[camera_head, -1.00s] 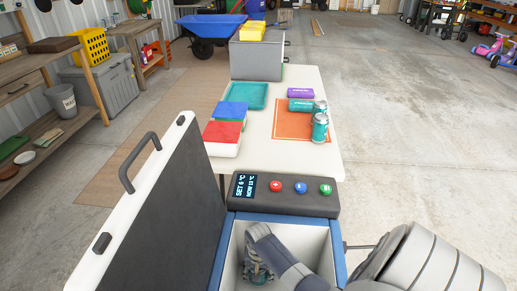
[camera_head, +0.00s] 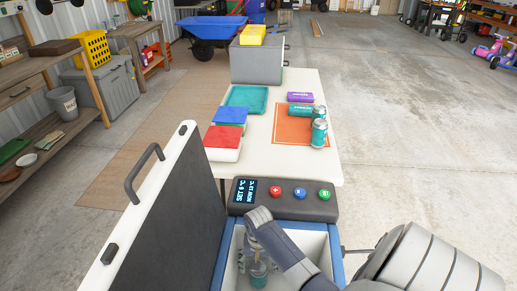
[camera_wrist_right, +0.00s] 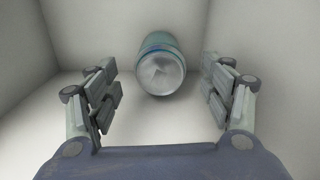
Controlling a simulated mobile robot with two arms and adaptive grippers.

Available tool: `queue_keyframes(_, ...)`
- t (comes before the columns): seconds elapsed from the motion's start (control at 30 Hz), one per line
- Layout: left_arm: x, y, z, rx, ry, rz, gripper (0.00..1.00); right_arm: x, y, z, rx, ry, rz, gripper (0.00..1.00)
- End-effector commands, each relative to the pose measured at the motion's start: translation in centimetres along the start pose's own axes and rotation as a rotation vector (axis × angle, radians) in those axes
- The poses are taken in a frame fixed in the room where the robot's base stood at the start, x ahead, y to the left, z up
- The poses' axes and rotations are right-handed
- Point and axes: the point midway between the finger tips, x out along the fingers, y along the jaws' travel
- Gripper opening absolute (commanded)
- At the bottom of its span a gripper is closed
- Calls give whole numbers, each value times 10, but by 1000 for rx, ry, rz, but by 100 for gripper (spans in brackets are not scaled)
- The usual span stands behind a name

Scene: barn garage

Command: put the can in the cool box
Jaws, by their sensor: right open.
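The cool box (camera_head: 224,262) stands at the front with its lid (camera_head: 165,215) raised on the left. A teal can (camera_head: 259,275) is inside it, below my right gripper (camera_head: 256,262). In the right wrist view the can (camera_wrist_right: 160,68) shows its silver end toward the camera, against the pale inner walls. My right gripper's fingers (camera_wrist_right: 160,85) are spread on either side of it, with a gap on each side. Part of the can is hidden by the gripper in the head view. My left gripper is not in view.
A control panel with buttons (camera_head: 285,199) runs along the box's back edge.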

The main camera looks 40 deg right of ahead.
Motion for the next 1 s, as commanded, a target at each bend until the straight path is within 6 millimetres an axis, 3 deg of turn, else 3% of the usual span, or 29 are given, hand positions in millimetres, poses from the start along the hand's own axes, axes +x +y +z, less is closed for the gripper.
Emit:
queue_keyframes(0.2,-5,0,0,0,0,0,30,-25,0,0,0,0,0,74)
queue_keyframes(0.83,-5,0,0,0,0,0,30,-28,0,0,0,-1,0,74)
queue_keyframes(1.0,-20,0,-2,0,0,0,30,-43,0,0,0,0,0,74)
